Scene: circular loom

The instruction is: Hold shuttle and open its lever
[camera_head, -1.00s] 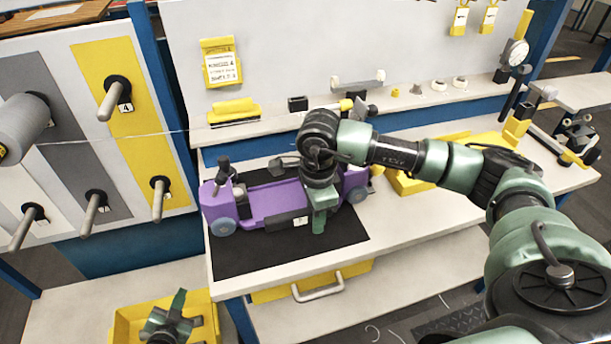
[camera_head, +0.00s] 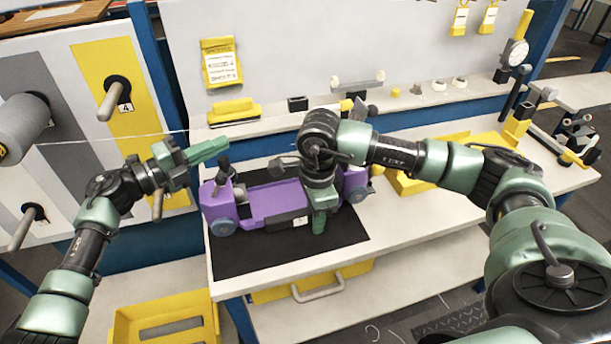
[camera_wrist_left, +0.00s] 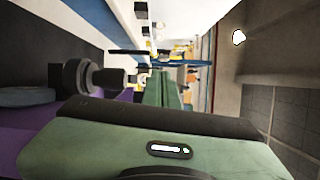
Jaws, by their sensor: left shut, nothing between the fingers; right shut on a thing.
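The purple shuttle (camera_head: 270,203) lies on a black mat (camera_head: 262,262) on the white bench. My right gripper (camera_head: 320,215) is shut on the shuttle, right of its middle, and hides part of it. A dark lever with a knob (camera_head: 223,168) stands up at the shuttle's left end. My left gripper (camera_head: 222,145) is shut and empty, its fingertips just above and behind the lever in the head view. The left wrist view shows a dark knobbed part (camera_wrist_left: 95,78) beside the green fingers (camera_wrist_left: 165,90), with purple shuttle body (camera_wrist_left: 18,138) at the lower left.
A peg panel (camera_head: 140,80) with thread spools stands at the left, close to my left arm. A thread crosses above the left gripper. A yellow bin (camera_head: 125,325) sits lower left. Yellow trays (camera_head: 405,185) lie on the bench right of the shuttle.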

